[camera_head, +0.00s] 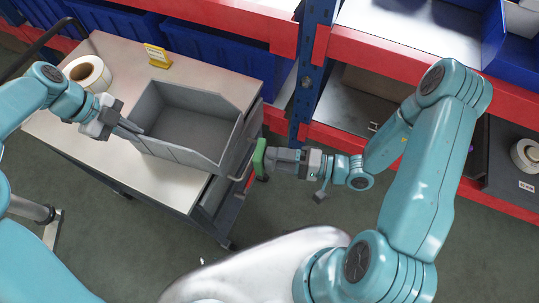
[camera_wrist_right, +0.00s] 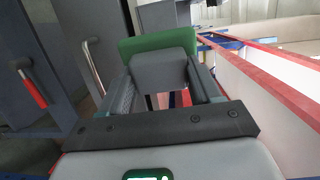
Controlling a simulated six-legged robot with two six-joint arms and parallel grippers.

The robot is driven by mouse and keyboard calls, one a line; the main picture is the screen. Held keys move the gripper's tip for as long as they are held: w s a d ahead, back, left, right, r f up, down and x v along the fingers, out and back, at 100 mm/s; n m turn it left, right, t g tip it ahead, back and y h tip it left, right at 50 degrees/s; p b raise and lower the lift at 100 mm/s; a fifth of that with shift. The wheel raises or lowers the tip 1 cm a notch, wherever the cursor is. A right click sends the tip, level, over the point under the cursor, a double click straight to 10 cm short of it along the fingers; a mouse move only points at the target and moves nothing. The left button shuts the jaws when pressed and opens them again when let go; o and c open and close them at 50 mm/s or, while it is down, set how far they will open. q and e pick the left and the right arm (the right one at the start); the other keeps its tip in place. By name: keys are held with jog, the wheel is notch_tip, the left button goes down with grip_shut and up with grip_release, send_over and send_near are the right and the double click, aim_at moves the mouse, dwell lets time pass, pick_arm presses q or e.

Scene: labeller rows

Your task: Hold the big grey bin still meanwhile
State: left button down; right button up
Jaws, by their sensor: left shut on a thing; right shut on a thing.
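The big grey bin (camera_head: 172,151) is an open box that sits upright near the right end of the cart top (camera_head: 58,130). My left gripper (camera_head: 129,127) is shut on the bin's left rim. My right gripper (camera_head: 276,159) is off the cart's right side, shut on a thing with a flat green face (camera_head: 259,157). In the right wrist view the green face (camera_wrist_right: 150,41) stands beyond a grey block (camera_wrist_right: 160,70) between the fingers. I cannot tell whether the green thing touches the cart.
A label roll (camera_head: 87,73) and a yellow sign (camera_head: 157,56) stand on the cart top behind the bin. Red-edged shelves (camera_head: 390,55) with blue bins (camera_head: 218,52) run along the back, with a blue post (camera_head: 312,70) behind my right gripper. The front left of the cart top is clear.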

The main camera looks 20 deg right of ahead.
aim_at(263, 166)
dwell(0.4)
jog(key=shift+s+a, duration=0.9)
jog(key=shift+s, duration=0.2)
jog(key=shift+a, duration=0.15)
jog(key=shift+w+a, duration=0.35)
jog(key=shift+a, duration=0.15)
jog(key=x, duration=0.4)
jog(key=shift+w+r, duration=0.1)
jog(key=shift+w, duration=0.2)
jog(key=w+d, duration=0.2)
jog(key=shift+w+d, duration=0.15)
jog(key=shift+w, duration=0.25)
jog(key=shift+s+a, duration=1.1)
jog(key=shift+s, duration=0.3)
jog(key=shift+w+a, duration=0.25)
jog(key=shift+a, duration=0.1)
